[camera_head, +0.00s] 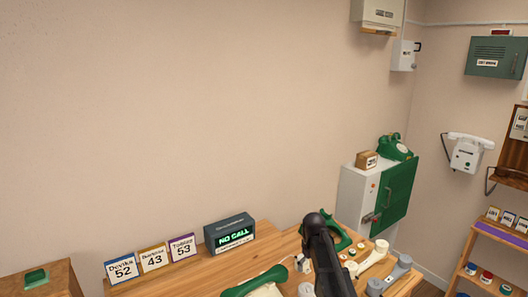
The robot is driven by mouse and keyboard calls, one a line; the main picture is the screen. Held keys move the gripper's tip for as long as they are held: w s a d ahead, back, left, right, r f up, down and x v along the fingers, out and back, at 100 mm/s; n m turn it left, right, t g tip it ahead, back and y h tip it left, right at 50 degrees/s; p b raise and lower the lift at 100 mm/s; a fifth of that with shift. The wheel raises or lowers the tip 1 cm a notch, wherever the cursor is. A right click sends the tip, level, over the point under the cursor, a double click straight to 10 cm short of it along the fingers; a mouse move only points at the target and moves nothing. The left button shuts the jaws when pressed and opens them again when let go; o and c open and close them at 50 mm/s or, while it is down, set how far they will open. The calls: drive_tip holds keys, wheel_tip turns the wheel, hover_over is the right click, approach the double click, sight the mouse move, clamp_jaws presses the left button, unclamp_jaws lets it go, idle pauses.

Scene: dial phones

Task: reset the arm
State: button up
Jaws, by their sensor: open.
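A black part of my arm rises from the bottom edge, right of centre, in the head view. Its rounded top stands in front of the wooden desk (190,275). My gripper's fingers do not show in this view. The arm covers part of the desk and of the phones behind it.
A green handset (254,282), a green phone (338,236) and a cream handset (373,257) lie around the arm. A white cabinet (356,191) with a green door stands behind right.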

drive_tip(key=s+f+m+b, duration=0.1)
drive_tip(key=s+m, duration=0.4)
drive_tip(key=s, duration=1.7)
drive_tip(key=shift+s+d+f+b, duration=0.2)
drive_tip(key=shift+s+f+b, duration=0.1)
drive_tip(key=shift+f+b, duration=0.05)
